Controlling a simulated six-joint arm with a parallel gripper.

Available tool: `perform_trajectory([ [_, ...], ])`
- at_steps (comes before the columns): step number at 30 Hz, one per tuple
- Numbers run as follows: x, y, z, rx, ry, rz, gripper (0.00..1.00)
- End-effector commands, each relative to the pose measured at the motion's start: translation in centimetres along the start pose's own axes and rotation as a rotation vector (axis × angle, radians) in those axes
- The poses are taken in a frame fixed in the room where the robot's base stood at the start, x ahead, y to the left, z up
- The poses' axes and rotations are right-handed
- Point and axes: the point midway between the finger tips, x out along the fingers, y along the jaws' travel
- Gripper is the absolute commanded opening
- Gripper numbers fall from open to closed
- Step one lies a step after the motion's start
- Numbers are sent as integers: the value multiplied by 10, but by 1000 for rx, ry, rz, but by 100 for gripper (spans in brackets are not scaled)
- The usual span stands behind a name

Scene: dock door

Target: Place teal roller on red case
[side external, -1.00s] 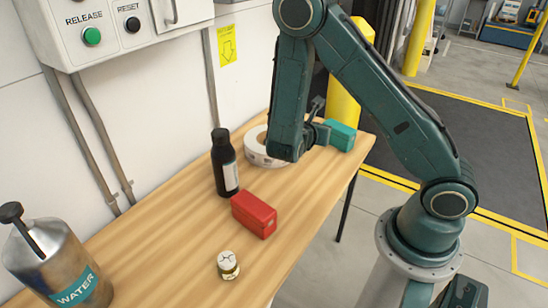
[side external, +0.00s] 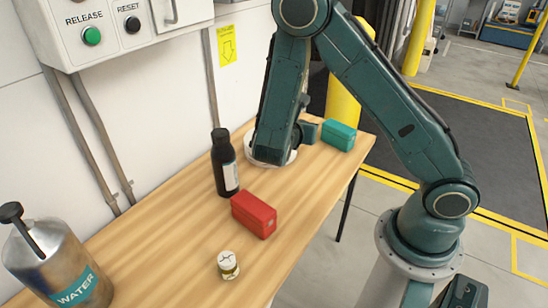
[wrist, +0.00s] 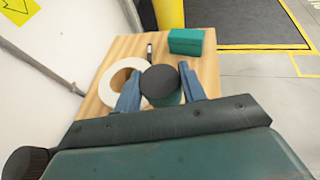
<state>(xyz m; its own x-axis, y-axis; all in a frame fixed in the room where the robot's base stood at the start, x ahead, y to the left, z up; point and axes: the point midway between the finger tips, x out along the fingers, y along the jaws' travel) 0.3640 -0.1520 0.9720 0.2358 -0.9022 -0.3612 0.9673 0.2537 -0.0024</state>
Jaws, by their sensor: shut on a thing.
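The teal roller (wrist: 166,99) shows in the wrist view as a cylinder with a round dark end and a teal side. My gripper (wrist: 161,82) is shut on it, one blue-grey finger on each side. In the side external view my arm hides the roller and most of the gripper. The red case (side external: 254,214) lies on the wooden table in front of the black bottle, apart from my gripper and with its top bare. I do not see the red case in the wrist view.
A white tape roll (wrist: 107,94) lies beside the gripper. A teal case (side external: 338,135) is at the table's far end. A black bottle (side external: 224,163) stands behind the red case. A small jar (side external: 228,265) and metal water bottle (side external: 58,268) stand nearer.

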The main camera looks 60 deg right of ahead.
Motion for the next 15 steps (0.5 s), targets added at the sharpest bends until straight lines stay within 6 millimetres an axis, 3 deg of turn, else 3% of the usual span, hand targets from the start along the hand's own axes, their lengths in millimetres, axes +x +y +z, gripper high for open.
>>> perform_trajectory([
  [6,-50,36,5,-19,-15,61,14],
  [15,-128,69,7,-45,-5,135,14],
])
